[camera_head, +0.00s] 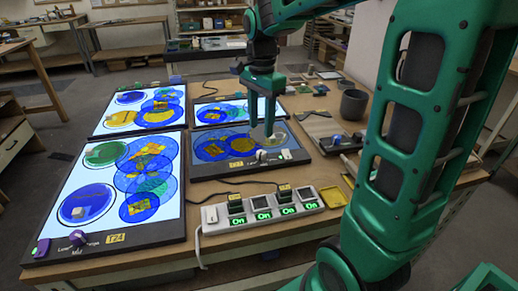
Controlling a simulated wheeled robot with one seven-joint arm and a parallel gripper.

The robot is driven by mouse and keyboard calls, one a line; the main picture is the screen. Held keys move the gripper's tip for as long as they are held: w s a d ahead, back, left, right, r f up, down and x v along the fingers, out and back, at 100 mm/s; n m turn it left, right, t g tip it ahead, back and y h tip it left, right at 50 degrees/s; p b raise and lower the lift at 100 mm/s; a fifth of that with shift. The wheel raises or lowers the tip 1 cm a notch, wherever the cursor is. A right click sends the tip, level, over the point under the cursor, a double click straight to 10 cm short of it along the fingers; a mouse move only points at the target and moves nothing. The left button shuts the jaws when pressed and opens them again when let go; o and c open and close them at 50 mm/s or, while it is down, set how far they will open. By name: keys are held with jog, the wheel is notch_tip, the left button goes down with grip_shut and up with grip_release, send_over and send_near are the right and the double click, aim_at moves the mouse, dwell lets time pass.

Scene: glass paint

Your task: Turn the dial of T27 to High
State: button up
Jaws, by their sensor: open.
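My gripper (262,128) is open and points down over the front right light panel (210,172). A small yellow label (237,164) is on that panel's front edge, too small to read, so I cannot tell if it is T27. A pale knob (262,155) sits on its front edge, just below and close to my fingertips; I cannot tell if they touch it. The dial's setting cannot be read. The front left panel (50,232) is labelled T24 and has a purple knob (42,248) at its front left corner.
A white power strip (262,210) with several green "On" displays lies along the table's front. Two more lit panels (118,122) (203,99) lie behind. A dark cup (353,104) and small tools stand at the right. Bare wood (215,188) shows before the front right panel.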

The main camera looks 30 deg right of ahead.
aim_at(261, 152)
notch_tip(261, 152, down, 9)
jog(key=shift+f, duration=0.2)
dwell(0.3)
grip_shut()
